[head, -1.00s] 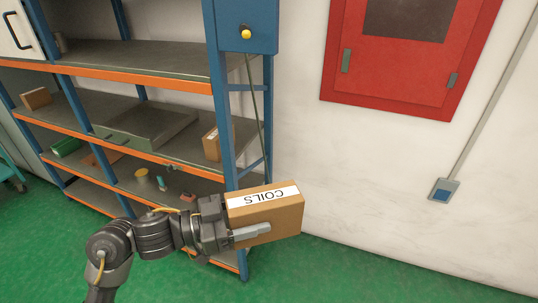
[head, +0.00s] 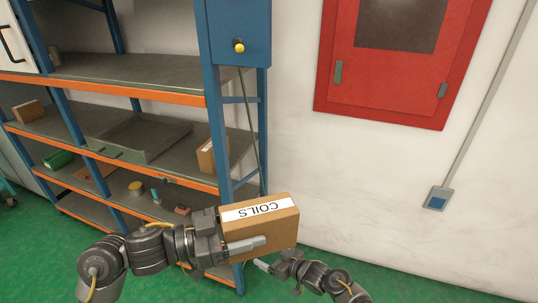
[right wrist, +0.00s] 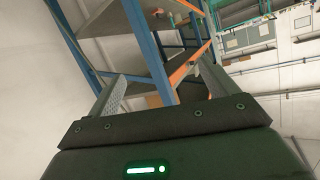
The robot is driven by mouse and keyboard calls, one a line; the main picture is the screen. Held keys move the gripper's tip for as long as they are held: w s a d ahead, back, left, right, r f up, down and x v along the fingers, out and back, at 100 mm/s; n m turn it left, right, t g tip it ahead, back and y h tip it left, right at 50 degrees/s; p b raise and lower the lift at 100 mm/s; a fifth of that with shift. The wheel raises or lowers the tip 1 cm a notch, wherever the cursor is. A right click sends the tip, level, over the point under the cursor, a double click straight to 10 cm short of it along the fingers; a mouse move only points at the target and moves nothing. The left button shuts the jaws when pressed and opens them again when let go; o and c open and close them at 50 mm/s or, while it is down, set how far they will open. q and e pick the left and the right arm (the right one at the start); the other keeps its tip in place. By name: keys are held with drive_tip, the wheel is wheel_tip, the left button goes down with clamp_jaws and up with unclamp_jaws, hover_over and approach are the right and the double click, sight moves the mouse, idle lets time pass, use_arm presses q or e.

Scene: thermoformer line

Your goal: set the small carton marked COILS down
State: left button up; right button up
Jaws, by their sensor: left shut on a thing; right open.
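The small carton marked COILS (head: 270,230) is brown cardboard with a white label, its lettering upside down in the head view. My left gripper (head: 245,243) is shut on it and holds it in the air in front of the shelf rack's right end. My right gripper (head: 268,265) is low, below and to the right of the carton, and looks empty. In the right wrist view its two fingers (right wrist: 160,88) stand wide apart with nothing between them. The carton does not show in that view.
A blue and orange shelf rack (head: 150,94) stands at the left. Its middle shelf holds a grey tray (head: 150,140) and small cartons (head: 206,157); lower down are several small items. A red wall cabinet (head: 385,112) hangs at the right. The green floor (head: 410,285) is clear there.

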drive_tip(key=w+a+r+n+g+y, duration=0.25)
drive_tip(key=a+r, duration=0.25)
drive_tip(key=r, duration=0.5)
drive_tip(key=w+a+r+n+g+y, duration=0.15)
drive_tip(key=a+r+n, duration=0.3)
drive_tip(key=r, duration=0.55)
drive_tip(key=s+a+r+n+g, duration=0.3)
drive_tip(key=s+r, duration=0.1)
drive_tip(key=r, duration=0.5)
drive_tip(key=s+a+r+n+g, duration=0.3)
drive_tip(key=s+r+g, duration=0.1)
drive_tip(key=r, duration=0.4)
drive_tip(key=t+h, duration=0.2)
drive_tip(key=h, duration=1.2)
approach(259, 209)
drive_tip(key=shift+n, duration=0.3)
drive_tip(key=f, duration=0.6)
drive_tip(key=a+f, duration=0.1)
drive_tip(key=f, duration=0.2)
drive_tip(key=shift+s+f, duration=0.15)
drive_tip(key=shift+f, duration=0.2)
